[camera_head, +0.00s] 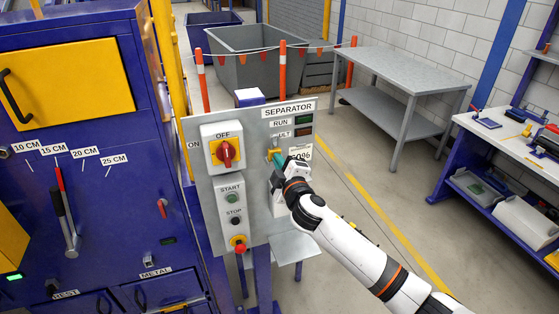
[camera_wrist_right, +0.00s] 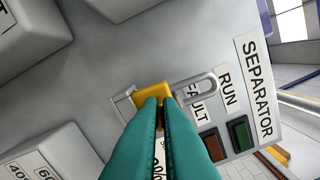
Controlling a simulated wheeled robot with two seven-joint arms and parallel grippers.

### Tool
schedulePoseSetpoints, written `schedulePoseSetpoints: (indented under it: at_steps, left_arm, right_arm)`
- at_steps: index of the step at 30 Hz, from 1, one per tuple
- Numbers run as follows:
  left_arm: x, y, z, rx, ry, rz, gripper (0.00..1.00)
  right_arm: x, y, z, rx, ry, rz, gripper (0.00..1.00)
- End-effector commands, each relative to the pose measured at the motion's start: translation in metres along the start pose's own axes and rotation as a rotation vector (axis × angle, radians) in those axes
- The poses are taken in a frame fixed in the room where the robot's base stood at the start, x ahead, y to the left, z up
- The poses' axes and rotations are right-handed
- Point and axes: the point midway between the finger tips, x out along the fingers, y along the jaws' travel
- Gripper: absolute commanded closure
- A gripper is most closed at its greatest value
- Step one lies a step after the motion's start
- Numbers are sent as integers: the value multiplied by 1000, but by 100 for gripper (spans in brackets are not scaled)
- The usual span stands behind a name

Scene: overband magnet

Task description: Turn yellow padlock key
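The yellow padlock (camera_wrist_right: 150,90) hangs on the grey separator panel, with its grey shackle (camera_wrist_right: 208,88) beside the FAULT label. In the head view the padlock (camera_head: 272,153) is small and partly behind my right gripper (camera_head: 277,161). In the right wrist view the teal fingers of my right gripper (camera_wrist_right: 161,103) are close together at the padlock's face. A thin brass-coloured strip, the key (camera_wrist_right: 160,121), shows between the fingertips; most of it is hidden by the fingers. My left gripper is not in view.
The panel carries a red OFF/ON rotary switch (camera_head: 228,152), start and stop buttons (camera_head: 234,209) and a red emergency button (camera_head: 239,246). A blue machine (camera_head: 80,190) stands at left. A grey table (camera_head: 410,70) and workbench (camera_head: 520,150) stand at right, with open floor between.

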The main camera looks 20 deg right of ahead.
Motion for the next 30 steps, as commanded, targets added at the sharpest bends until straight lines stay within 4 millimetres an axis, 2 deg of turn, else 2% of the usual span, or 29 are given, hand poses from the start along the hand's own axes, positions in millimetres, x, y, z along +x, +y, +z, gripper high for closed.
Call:
schedulePoseSetpoints:
  at_steps: [9, 21, 22, 25, 30]
  left_arm:
    - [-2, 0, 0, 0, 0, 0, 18]
    - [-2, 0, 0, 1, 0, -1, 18]
    - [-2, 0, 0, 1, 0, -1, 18]
    - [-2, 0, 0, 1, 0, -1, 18]
    - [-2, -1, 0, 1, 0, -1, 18]
  right_arm:
    - [0, 0, 0, -69, -1, 0, 100]
    - [0, 0, 0, -72, -1, 0, 100]
    - [0, 0, 0, -72, -1, 0, 91]
    - [0, 0, 0, -72, -1, 0, 74]
    - [0, 0, 0, -71, -1, 0, 73]
